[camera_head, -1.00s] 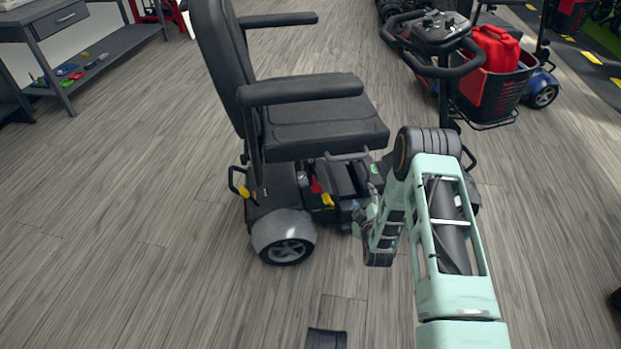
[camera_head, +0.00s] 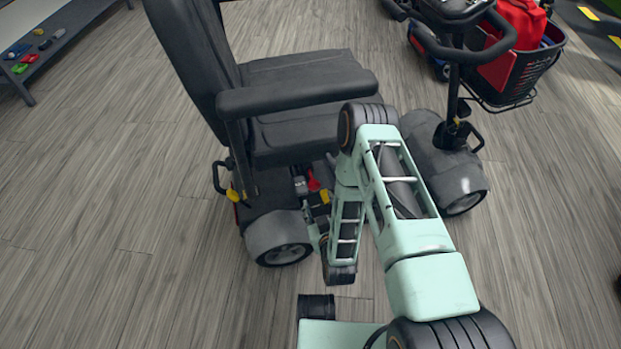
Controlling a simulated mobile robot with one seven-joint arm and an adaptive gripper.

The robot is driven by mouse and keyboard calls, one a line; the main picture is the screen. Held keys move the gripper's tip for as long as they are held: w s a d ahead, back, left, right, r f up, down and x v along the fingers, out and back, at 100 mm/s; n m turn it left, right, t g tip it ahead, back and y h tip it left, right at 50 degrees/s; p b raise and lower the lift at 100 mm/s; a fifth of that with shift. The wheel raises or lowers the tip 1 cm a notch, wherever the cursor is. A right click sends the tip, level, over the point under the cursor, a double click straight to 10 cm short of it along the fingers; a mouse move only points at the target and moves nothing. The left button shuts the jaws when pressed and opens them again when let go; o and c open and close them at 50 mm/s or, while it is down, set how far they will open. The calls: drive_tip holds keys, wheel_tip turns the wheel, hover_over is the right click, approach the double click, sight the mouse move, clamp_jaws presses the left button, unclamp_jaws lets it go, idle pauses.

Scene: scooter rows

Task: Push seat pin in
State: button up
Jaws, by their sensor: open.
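The black scooter seat (camera_head: 310,125) sits upright on the scooter's rear body, with its armrest (camera_head: 295,92) toward me. Under the seat a red part (camera_head: 313,183) and a yellow part (camera_head: 319,197) show; I cannot tell whether either is the seat pin. Another yellow part (camera_head: 233,195) shows at the seat's rear left. My gripper (camera_head: 317,236) is small and partly hidden by my own wrist, beside the rear wheel and just below the yellow part under the seat. It is open; I see nothing in it. I cannot tell whether it touches the scooter.
The rear wheel (camera_head: 284,252) stands close to my gripper. A low bench (camera_head: 45,45) is far left. Floor at left is clear.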

sight(315, 187)
drive_tip(key=b+x, duration=0.3)
drive_tip(key=x, duration=0.7)
drive_tip(key=shift+w+b, duration=0.3)
clamp_jaws()
